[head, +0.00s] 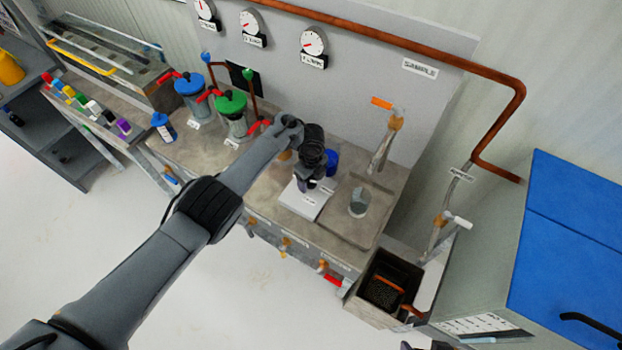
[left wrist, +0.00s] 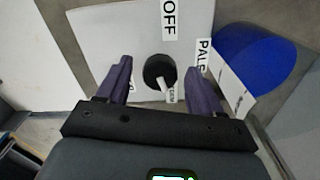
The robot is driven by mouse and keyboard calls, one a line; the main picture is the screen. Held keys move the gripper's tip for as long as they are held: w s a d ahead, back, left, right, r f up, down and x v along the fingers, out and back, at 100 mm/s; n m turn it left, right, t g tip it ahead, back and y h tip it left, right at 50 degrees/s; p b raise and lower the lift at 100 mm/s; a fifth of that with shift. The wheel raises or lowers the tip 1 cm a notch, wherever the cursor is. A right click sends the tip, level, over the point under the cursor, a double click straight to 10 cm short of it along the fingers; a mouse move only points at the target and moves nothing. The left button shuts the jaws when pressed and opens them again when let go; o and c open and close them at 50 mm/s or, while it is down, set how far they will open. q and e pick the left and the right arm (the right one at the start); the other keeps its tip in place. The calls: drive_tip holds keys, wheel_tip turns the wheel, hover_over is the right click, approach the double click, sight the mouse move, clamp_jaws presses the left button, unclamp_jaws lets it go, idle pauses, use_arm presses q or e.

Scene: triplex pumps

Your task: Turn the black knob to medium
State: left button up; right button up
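The black knob (left wrist: 159,71) sits on a white plate (left wrist: 102,32), with a white pointer slanting down and slightly right in the left wrist view. Labels surround it; "OFF" reads clearly above it, and others are partly hidden or cut off. My left gripper (left wrist: 158,88) is open, with one purple finger on each side of the knob and visible gaps between. In the head view my left gripper (head: 310,184) is over the white plate (head: 300,205), and the knob is hidden beneath it. I cannot tell the fingers' height above the plate. My right gripper is not seen.
A blue round object (head: 332,162) stands close beside the left gripper. A grey cup (head: 359,201) is in the tray to the right. Green-lidded (head: 231,103) and blue-lidded (head: 188,84) vessels stand to the left. Copper piping (head: 400,48) runs along the back panel.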

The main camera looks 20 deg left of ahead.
sight(311, 181)
use_arm(q)
wheel_tip(311, 181, up, 11)
drive_tip(key=p, duration=0.4)
idle(0.4)
drive_tip(key=shift+s, duration=0.1)
idle(0.4)
